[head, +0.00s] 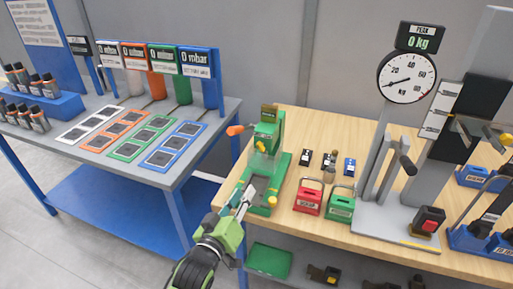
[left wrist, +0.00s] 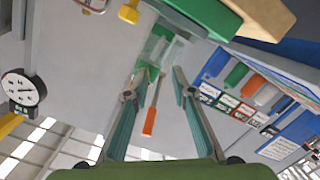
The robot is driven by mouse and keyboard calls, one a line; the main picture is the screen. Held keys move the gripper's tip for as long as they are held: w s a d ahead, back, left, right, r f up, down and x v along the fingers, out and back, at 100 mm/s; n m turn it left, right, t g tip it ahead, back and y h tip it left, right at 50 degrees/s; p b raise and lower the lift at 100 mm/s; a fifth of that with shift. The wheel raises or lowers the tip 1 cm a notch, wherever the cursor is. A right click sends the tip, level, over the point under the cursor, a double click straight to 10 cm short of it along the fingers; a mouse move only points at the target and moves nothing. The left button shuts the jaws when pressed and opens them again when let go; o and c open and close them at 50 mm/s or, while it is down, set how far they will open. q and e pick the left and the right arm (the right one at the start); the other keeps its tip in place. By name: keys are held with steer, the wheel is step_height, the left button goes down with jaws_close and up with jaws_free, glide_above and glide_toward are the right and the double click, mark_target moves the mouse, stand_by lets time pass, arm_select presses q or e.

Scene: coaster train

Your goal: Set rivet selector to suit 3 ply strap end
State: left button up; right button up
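A green bench press (head: 267,135), also in the left wrist view (left wrist: 190,12), stands at the table's left end. It has a clear guard, an orange-gripped lever (head: 235,130) to the left and a yellow knob (head: 272,201) low on its base. I cannot tell which part is the rivet selector, and no ply marking is readable. My left gripper (head: 242,197) is open and empty in front of the press base, left of the yellow knob. In the left wrist view the orange grip (left wrist: 149,122) appears between the spread fingers, apart from both. My right gripper is not in view.
A red box (head: 309,201) and a green box (head: 341,208) stand right of the press, with small dark and blue blocks behind. A dial gauge stand (head: 407,78) is further right. A grey bench (head: 115,160) with framed pads is left, across a gap.

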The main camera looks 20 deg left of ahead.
mark_target(259, 147)
arm_select(q)
step_height(259, 147, up, 6)
steer(key=t, duration=0.1)
steer(key=shift+n, duration=0.3)
steer(key=w+p, duration=0.3)
steer(key=w, duration=1)
steer(key=shift+p, duration=0.3)
jaws_close()
